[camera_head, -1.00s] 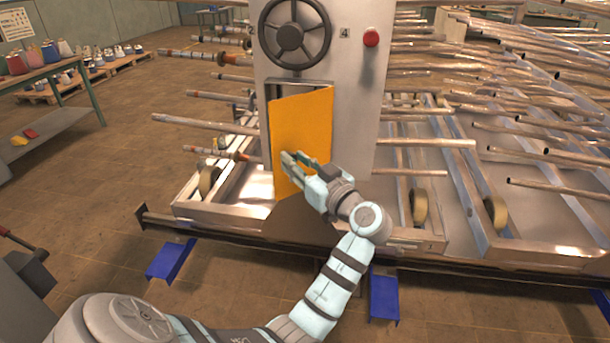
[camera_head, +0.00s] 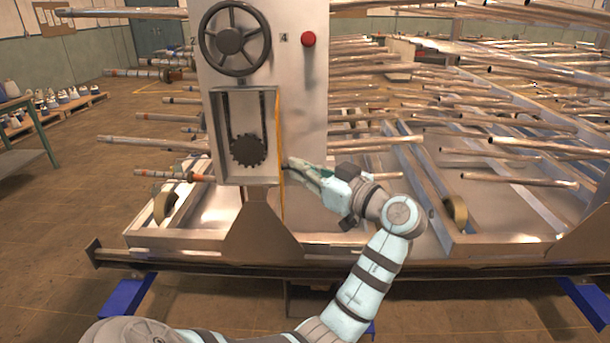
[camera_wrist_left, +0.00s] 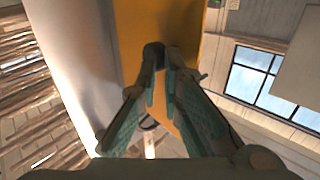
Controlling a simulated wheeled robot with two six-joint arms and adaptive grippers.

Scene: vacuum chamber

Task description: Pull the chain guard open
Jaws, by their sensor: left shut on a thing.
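The yellow chain guard (camera_head: 282,150) stands swung open, seen almost edge-on along the right side of its recessed housing (camera_head: 220,138). The dark chain and toothed sprocket (camera_head: 248,151) inside are exposed. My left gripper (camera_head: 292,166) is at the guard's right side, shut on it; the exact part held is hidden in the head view. In the left wrist view the fingers (camera_wrist_left: 163,62) are close together against the yellow guard (camera_wrist_left: 183,30), with a dark piece between their tips. My right gripper is not in view.
A grey column with a handwheel (camera_head: 234,38) and a red button (camera_head: 308,39) rises above the housing. Metal pipes (camera_head: 470,115) stick out on both sides. A low frame with a rail (camera_head: 400,265) runs along the front. Open floor lies at left.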

